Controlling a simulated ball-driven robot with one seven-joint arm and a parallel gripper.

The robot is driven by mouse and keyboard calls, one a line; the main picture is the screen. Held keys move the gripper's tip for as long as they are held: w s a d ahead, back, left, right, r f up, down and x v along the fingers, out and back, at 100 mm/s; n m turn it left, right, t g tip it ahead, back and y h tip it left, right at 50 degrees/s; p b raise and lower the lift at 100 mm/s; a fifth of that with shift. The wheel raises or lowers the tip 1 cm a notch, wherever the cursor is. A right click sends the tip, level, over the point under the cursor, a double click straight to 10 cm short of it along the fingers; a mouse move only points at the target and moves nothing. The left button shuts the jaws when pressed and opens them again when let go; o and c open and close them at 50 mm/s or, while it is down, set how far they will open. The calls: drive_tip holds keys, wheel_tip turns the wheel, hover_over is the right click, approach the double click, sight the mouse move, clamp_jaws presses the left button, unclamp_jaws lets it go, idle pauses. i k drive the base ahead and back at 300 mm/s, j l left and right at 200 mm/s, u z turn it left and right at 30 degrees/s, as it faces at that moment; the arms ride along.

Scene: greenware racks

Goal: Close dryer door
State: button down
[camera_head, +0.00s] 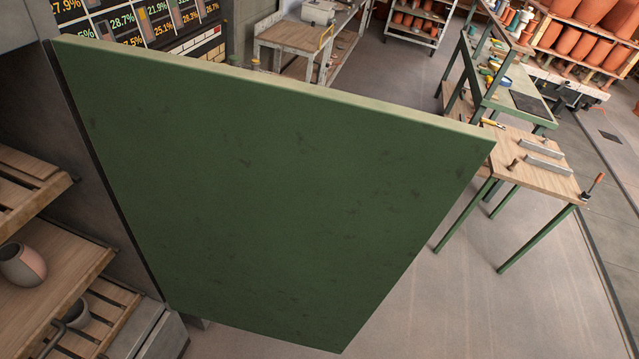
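The green dryer door (280,200) fills the middle of the view and stands swung open. Its hinge side meets the edge of the dryer cabinet (95,180) at the left, and its free edge points to the right. The dryer's inside shows at the far left, with wooden shelves (40,295) holding a few pots, one a pinkish-grey pot (22,264). No handle shows on the door face in view. My gripper is not in the picture, so whether it touches the door cannot be seen.
A wooden-topped table with green legs (535,165) bears tools right of the door. A green workbench (515,95) stands behind it. Racks of terracotta pots (580,40) and a wooden bench (290,38) are at the back. Grey floor (480,310) at lower right is clear.

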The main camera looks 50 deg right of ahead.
sight(289, 210)
drive_tip(key=k+l+z, duration=0.1)
drive_tip(key=k+z, duration=0.15)
drive_tip(key=k, duration=0.25)
drive_tip(key=k+l+z, duration=0.3)
drive_tip(key=k, duration=0.2)
drive_tip(key=i+l, duration=0.4)
drive_tip(key=i+l+z, duration=0.15)
drive_tip(key=i+l, duration=0.25)
drive_tip(key=i, duration=0.2)
drive_tip(key=i+l, duration=0.3)
drive_tip(key=i, duration=0.2)
drive_tip(key=l+z, duration=0.05)
